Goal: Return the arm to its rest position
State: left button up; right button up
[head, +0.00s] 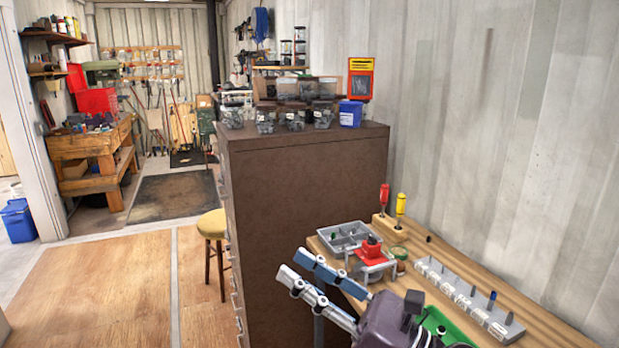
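My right gripper (291,263) reaches in from the bottom of the head view, with its dark wrist at the lower right. Its two light fingers point left and lie apart, with nothing between them. It is in front of the brown cabinet (300,210), near the left edge of the wooden workbench (480,272). My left gripper is not in view.
The bench holds a grey divided tray (336,246), a red-topped fixture (370,254), a grey slotted rack (467,300), red and yellow screwdrivers and a green tray (440,322). A stool (212,224) stands left of the cabinet. Floor further left is clear.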

jog(key=w+d+f+m+t+h, duration=0.25)
jog(key=d+m+t+h, duration=0.3)
jog(key=m, duration=0.55)
jog(key=w+d+f+m+t+h, duration=0.2)
jog(key=w+d+m+t+h, duration=0.3)
jog(key=m, duration=0.6)
jog(key=s+d+f+m+g+h, duration=0.25)
jog(key=d+f+m, duration=0.2)
jog(key=f, duration=0.25)
jog(key=s+d+f+m+g+h, duration=0.2)
jog(key=s+d+f+m+h, duration=0.15)
jog(key=f+m, duration=0.3)
jog(key=s+d+f+m+g+h, duration=0.3)
jog(key=f+m+h, duration=0.15)
jog(key=f, duration=0.25)
jog(key=s+f+m+g+y, duration=0.1)
jog(key=s+f+m+g, duration=0.4)
jog(key=s+f, duration=0.5)
jog(key=s+f+m+g, duration=0.4)
jog(key=s+f+g, duration=0.15)
jog(key=s, duration=0.85)
notch_tip(320, 180, down, 26)
jog(key=s+d+f+g+b, duration=0.1)
jog(key=s+d+f+g, duration=0.1)
jog(key=s+f, duration=1.6)
jog(key=shift+d, duration=0.45)
